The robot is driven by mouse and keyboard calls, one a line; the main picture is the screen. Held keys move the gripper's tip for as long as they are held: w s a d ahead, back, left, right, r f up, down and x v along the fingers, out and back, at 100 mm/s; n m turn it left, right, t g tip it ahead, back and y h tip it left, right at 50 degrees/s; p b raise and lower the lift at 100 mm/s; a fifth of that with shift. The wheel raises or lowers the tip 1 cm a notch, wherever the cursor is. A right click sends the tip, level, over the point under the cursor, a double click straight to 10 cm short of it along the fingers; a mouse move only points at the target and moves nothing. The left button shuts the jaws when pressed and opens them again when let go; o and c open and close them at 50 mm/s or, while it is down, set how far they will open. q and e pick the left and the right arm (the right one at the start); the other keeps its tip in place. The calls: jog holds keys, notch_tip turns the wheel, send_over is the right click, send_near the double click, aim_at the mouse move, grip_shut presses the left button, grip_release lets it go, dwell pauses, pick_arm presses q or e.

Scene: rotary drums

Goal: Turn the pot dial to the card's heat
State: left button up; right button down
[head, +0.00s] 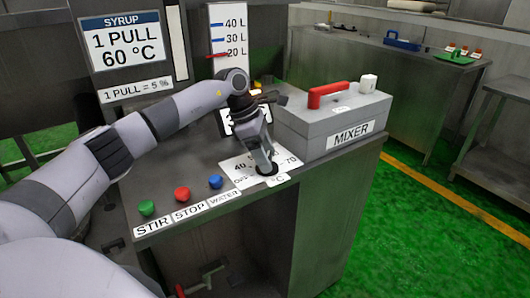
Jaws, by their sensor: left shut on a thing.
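The card (124,41) on the upright panel at the upper left reads SYRUP, 1 PULL, 60 °C. The pot dial (268,170) is a small black knob on a white scale plate (238,174) on the console top, marked °C. The numbers 40 and 70 show on the plate; the marks between them are partly hidden by my gripper. My left gripper (265,164) points down from above and is shut on the dial. Which mark the dial points at cannot be told. My right gripper is not in view.
Green, red and blue buttons (182,193) labelled STIR, STOP and WATER stand left of the dial. A grey MIXER box (330,120) with a red handle (327,94) is behind and right. A litre scale (234,40) stands behind. Green floor lies open at right.

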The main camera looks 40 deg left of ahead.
pick_arm(q)
jog(key=shift+m, duration=0.6)
jog(key=shift+a, duration=0.1)
jog(key=o, duration=1.1)
jog(key=shift+c, duration=0.2)
jog(key=shift+r, duration=0.15)
jog(key=v, duration=0.7)
jog(key=shift+w, duration=0.1)
